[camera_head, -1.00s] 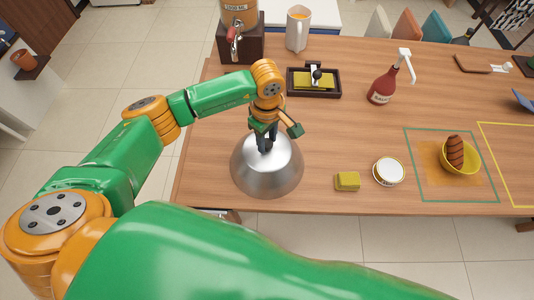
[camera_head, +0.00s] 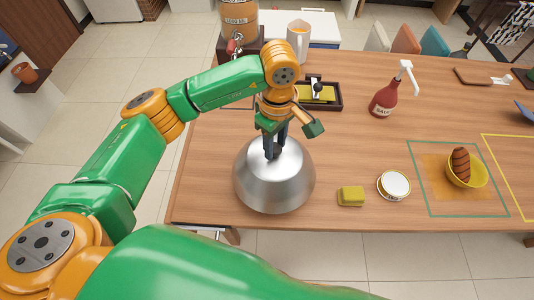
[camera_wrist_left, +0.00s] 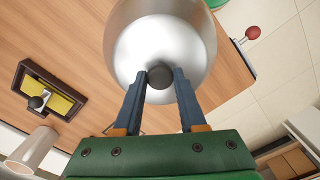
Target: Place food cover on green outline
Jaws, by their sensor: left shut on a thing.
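The food cover (camera_head: 273,186) is a shiny metal dome with a dark knob on top, at the table's front left in the head view. My left gripper (camera_head: 275,146) is shut on its knob from above. In the left wrist view the fingers (camera_wrist_left: 160,84) close on the dark knob of the dome (camera_wrist_left: 190,40). Whether the cover's rim touches the table I cannot tell. The green outline (camera_head: 412,190) is a rectangle on the table at the right, around an orange mat with a yellow bowl (camera_head: 480,176) holding a brown food item. My right gripper is not in view.
A yellow-green block (camera_head: 350,197) and a round white-lidded tin (camera_head: 394,186) lie between the cover and the outline. A red sauce bottle (camera_head: 384,100), a dark tray (camera_head: 334,103) and a mug (camera_head: 298,45) stand farther back. A yellow outline (camera_head: 498,172) is at the far right.

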